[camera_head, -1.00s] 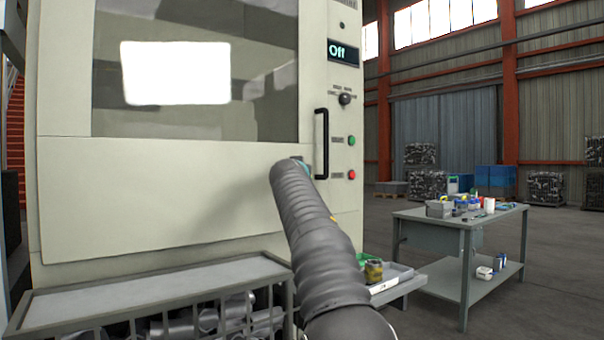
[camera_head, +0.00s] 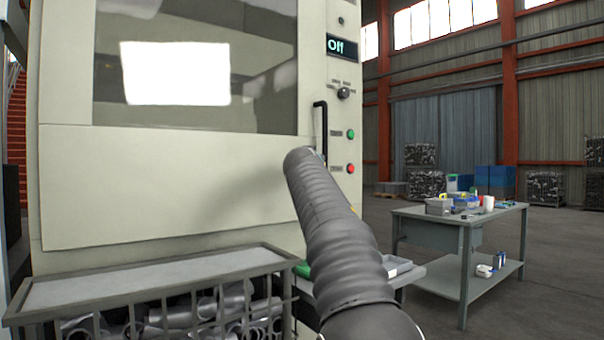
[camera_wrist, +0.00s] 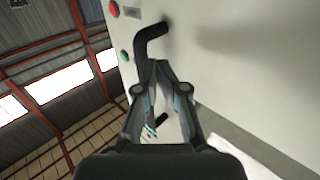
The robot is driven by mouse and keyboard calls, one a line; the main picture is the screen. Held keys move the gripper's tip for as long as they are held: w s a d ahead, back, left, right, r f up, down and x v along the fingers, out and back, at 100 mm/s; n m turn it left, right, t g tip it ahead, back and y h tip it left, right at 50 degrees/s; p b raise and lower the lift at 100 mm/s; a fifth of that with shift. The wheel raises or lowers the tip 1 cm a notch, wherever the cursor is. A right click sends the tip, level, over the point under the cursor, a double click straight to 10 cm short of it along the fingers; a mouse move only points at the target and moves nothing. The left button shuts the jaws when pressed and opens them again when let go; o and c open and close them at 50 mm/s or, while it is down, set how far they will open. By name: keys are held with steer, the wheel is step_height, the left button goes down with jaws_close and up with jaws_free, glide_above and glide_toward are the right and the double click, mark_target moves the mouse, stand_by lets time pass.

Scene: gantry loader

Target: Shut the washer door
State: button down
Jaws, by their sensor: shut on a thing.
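The washer door (camera_head: 150,185) is a large pale panel with a dark window on the front of the tall washer. It looks close to flush with the machine; I cannot tell whether a narrow gap is left. Its black bar handle (camera_head: 319,118) stands upright at the right side, and my arm hides its lower end. In the wrist view, the handle (camera_wrist: 151,42) runs between the fingers of my gripper (camera_wrist: 163,70), which is shut on it. The pale door face (camera_wrist: 235,65) lies behind and to the right. In the head view, my arm mostly hides the gripper.
A crate (camera_head: 150,285) of metal parts stands low at front left, close to the door's bottom edge. A grey workbench (camera_head: 465,215) with small items is at right. A tray (camera_head: 397,268) sits beside my arm. Floor is open at far right.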

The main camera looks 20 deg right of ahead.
steer(key=s+d+b, duration=0.1)
steer(key=s+b, duration=0.1)
steer(key=s, duration=0.6)
steer(key=shift+d, duration=0.35)
steer(key=s+a+f+n+g+y+p, duration=0.1)
steer(key=s+a+f+n+g+y, duration=0.1)
steer(key=s+a+f, duration=0.5)
steer(key=s+a+f+n+g+y+p, duration=0.1)
steer(key=s+a+f+g+y, duration=0.3)
steer(key=s+f, duration=1.6)
steer(key=s+a+f+n+g+y, duration=0.2)
steer(key=s+a+f+n+g, duration=0.1)
steer(key=s+a+f, duration=0.7)
steer(key=s+f+g, duration=0.1)
steer(key=s+f, duration=0.3)
steer(key=f, duration=0.3)
steer(key=shift+a+y+p, duration=0.35)
steer(key=shift+y+p, duration=0.05)
steer(key=shift+w, duration=0.1)
